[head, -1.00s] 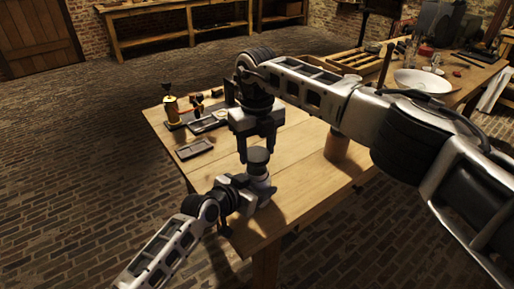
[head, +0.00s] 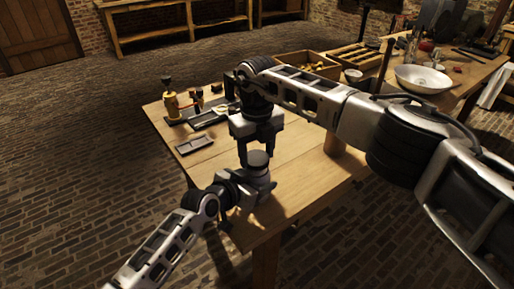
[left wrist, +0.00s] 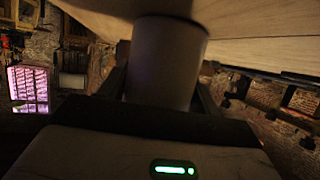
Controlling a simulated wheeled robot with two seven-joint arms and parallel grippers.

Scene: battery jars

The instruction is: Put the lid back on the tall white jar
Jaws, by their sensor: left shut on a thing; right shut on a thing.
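The jar (left wrist: 168,62) stands upright between the fingers of my left gripper (left wrist: 160,92) in the left wrist view, which is shut on it. In the head view the left gripper (head: 250,184) reaches in from the left near the table's front corner and hides most of the jar. My right gripper (head: 257,148) points straight down above it, shut on the dark round lid (head: 257,159). The lid is right over the jar's top. I cannot tell whether it is seated or slightly above the rim.
On the wooden table (head: 300,207) lie a small dark tray (head: 194,145) and a brass device (head: 171,104) at the back left. A wooden cylinder (head: 335,144) stands to the right, partly behind my right arm. A side bench holds a white bowl (head: 423,79).

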